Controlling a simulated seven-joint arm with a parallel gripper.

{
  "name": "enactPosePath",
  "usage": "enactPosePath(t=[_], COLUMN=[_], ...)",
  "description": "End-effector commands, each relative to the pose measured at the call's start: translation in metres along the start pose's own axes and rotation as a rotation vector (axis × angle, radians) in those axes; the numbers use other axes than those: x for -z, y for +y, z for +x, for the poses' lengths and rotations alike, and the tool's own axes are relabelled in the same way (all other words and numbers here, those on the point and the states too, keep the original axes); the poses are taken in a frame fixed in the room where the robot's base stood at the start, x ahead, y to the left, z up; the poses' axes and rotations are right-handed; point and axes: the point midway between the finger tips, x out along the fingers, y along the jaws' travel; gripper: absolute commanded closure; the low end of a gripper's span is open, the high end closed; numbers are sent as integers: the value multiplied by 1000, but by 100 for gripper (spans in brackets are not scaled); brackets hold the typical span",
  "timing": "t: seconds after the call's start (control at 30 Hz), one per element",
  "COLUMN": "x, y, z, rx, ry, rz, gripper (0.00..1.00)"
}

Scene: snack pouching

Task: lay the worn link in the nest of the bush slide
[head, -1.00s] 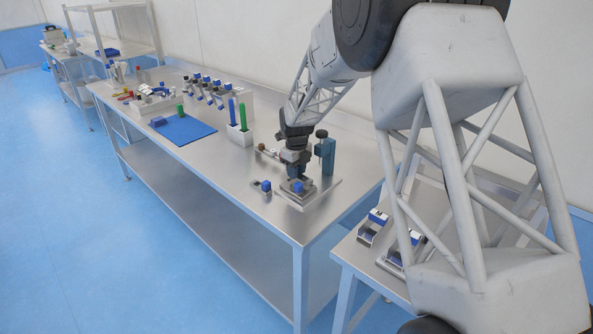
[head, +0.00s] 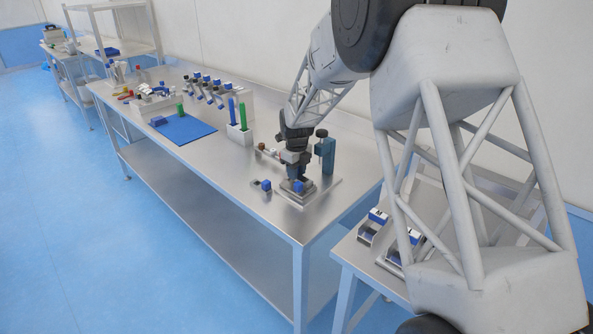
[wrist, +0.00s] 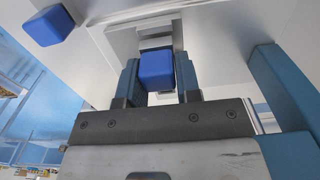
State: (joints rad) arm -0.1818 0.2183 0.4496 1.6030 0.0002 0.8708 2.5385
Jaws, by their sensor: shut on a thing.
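My gripper (wrist: 157,82) is shut on a blue block (wrist: 155,68), which sits between the two fingers in the wrist view. In the head view my gripper (head: 297,176) points down over a grey stepped fixture (head: 293,194) on a plate near the bench's right end. The held blue block (head: 298,186) shows low there, at the top of the fixture. Whether it touches the fixture I cannot tell. The worn link and the nest are not clearly distinguishable; the fingers and block hide the spot beneath.
A dark blue post (head: 325,153) stands close right of my gripper. A white holder (head: 239,135) with blue and green sticks and a blue mat (head: 184,129) are farther left.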

Motion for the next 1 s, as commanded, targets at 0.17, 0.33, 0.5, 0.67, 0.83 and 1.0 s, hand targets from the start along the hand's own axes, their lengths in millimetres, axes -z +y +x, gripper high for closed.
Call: enactPosePath(t=[0.17, 0.33, 0.5, 0.67, 0.83, 1.0], x=[0, 0, 0, 0, 0, 0], y=[0, 0, 0, 0, 0, 0], z=[3, 6, 9, 10, 10, 10], rx=[0, 0, 0, 0, 0, 0], ry=[0, 0, 0, 0, 0, 0], rz=[0, 0, 0, 0, 0, 0], gripper=[96, 96, 96, 53, 39, 39])
